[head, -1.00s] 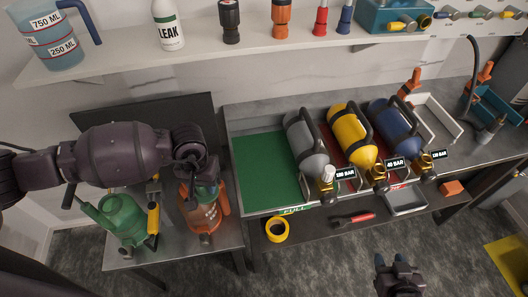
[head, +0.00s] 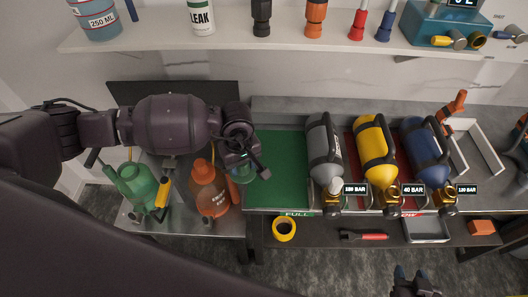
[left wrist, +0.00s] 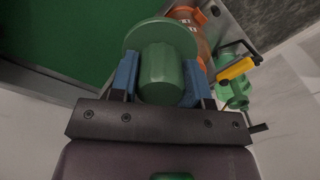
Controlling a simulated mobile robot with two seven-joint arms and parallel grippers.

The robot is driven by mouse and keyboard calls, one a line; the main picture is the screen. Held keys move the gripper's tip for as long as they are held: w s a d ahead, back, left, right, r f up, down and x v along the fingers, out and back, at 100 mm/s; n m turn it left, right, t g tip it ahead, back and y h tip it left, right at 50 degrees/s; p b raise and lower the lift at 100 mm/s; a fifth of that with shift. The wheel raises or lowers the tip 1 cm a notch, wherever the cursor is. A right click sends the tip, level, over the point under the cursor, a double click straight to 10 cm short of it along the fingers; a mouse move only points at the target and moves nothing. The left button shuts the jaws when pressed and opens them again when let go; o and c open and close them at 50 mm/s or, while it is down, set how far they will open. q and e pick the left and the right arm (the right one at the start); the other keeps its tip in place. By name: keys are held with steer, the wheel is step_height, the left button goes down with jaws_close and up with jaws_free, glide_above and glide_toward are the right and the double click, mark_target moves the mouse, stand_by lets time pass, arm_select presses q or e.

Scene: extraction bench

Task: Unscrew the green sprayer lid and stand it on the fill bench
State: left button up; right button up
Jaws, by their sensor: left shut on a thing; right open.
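My left gripper (head: 240,170) is shut on the green lid (left wrist: 162,75), which sits between its blue fingers in the left wrist view. In the head view the lid (head: 244,174) is partly hidden by the gripper. It is apart from the orange sprayer bottle (head: 209,192), to its right, near the left edge of the green mat. The bottle stands on the grey metal bench (head: 188,229). A green sprayer (head: 137,186) stands to its left. My right gripper (head: 414,281) is open and empty at the bottom right, in front of the benches.
Grey (head: 323,150), yellow (head: 375,150) and blue (head: 423,152) cylinders lie right of the green mat (head: 278,168). A shelf (head: 225,42) with bottles runs above. Yellow tape (head: 284,229) and a red-handled tool (head: 365,236) lie on the lower shelf. The mat is clear.

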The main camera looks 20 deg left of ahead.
arm_select(q)
steer(key=n, duration=0.3)
steer(key=w+d+n, duration=0.1)
steer(key=n, duration=0.1)
steer(key=shift+r, duration=0.2)
steer(key=n, duration=0.4)
steer(key=w+d+n, duration=0.1)
steer(key=n, duration=0.2)
steer(key=shift+d+r+p, duration=0.1)
steer(key=shift+r+p, duration=0.1)
steer(key=shift+p, duration=0.15)
steer(key=shift+w+d+f+n+b, duration=0.35)
steer(key=shift+f+n, duration=0.25)
steer(key=shift+n, duration=1.65)
steer(key=shift+w+d+f+n+b, duration=0.25)
steer(key=shift+d+f+n+b, duration=0.35)
steer(key=shift+n, duration=1.6)
steer(key=shift+w+d+f+n+b, duration=0.3)
steer(key=shift+f+n, duration=0.35)
steer(key=shift+n, duration=1.6)
steer(key=shift+f+b, duration=0.75)
steer(key=shift+f, duration=0.4)
arm_select(e)
steer(key=shift+w+a+f, duration=0.1)
steer(key=shift+w+f, duration=0.1)
steer(key=shift+f, duration=0.4)
steer(key=shift+w+a+f, duration=0.1)
steer(key=shift+w+f, duration=0.1)
steer(key=shift+f, duration=0.35)
